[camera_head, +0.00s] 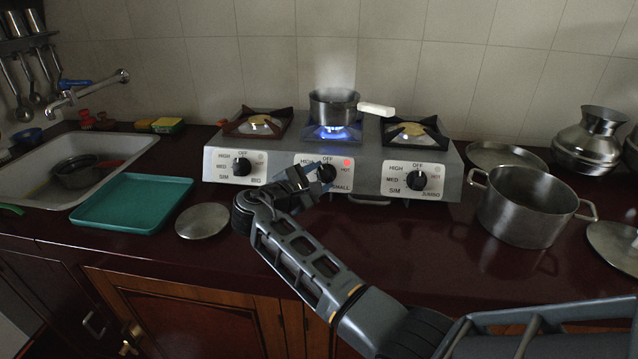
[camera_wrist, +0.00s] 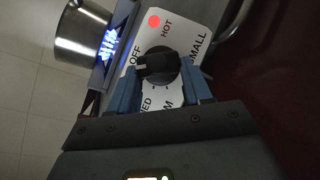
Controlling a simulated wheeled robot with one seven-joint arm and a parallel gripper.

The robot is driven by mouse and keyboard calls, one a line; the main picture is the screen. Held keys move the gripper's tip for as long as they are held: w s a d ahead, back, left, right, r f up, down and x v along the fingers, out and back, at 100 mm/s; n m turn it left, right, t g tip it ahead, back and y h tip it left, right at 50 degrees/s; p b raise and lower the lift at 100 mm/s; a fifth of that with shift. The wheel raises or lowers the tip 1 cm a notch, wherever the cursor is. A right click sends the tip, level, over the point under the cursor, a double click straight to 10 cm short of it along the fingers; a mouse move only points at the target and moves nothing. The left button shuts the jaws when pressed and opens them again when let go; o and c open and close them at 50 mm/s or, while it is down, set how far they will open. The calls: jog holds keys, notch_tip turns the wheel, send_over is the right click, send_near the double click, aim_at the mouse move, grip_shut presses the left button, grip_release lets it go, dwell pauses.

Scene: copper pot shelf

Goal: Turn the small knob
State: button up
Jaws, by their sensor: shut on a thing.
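The small knob is the black middle knob (camera_head: 327,173) on the stove's front panel, on a white plate with the letters "MALL" showing. A red light glows on that plate by "HOT". In the wrist view the same knob (camera_wrist: 158,66) sits between the two blue fingers of my gripper (camera_wrist: 160,88), which is shut on it. In the head view my gripper (camera_head: 312,178) reaches the panel from the lower left and hides part of the plate. The middle burner (camera_head: 331,133) burns with a blue flame under a small pot (camera_head: 334,107).
The left knob (camera_head: 242,166) and right knob (camera_head: 416,180) flank the middle one. A large pot (camera_head: 527,207) stands at the right. A teal tray (camera_head: 133,204) and a round lid (camera_head: 203,221) lie at the left. The counter before the stove is mostly clear.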

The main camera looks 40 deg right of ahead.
jog(key=m, duration=0.1)
jog(key=m+g+y, duration=0.1)
jog(key=m, duration=0.2)
jog(key=shift+w+r+g, duration=0.2)
jog(key=shift+r+g, duration=0.05)
jog(key=shift+g, duration=0.15)
jog(key=shift+d+r+m+g+y, duration=0.15)
jog(key=shift+m+g+y, duration=0.25)
jog(key=shift+m+y, duration=0.65)
jog(key=shift+m, duration=0.45)
jog(key=o, duration=1.1)
jog(key=shift+c, duration=0.2)
jog(key=shift+w+r, duration=0.1)
jog(key=v, duration=0.7)
jog(key=shift+a+b, duration=0.3)
jog(key=shift+a, duration=0.1)
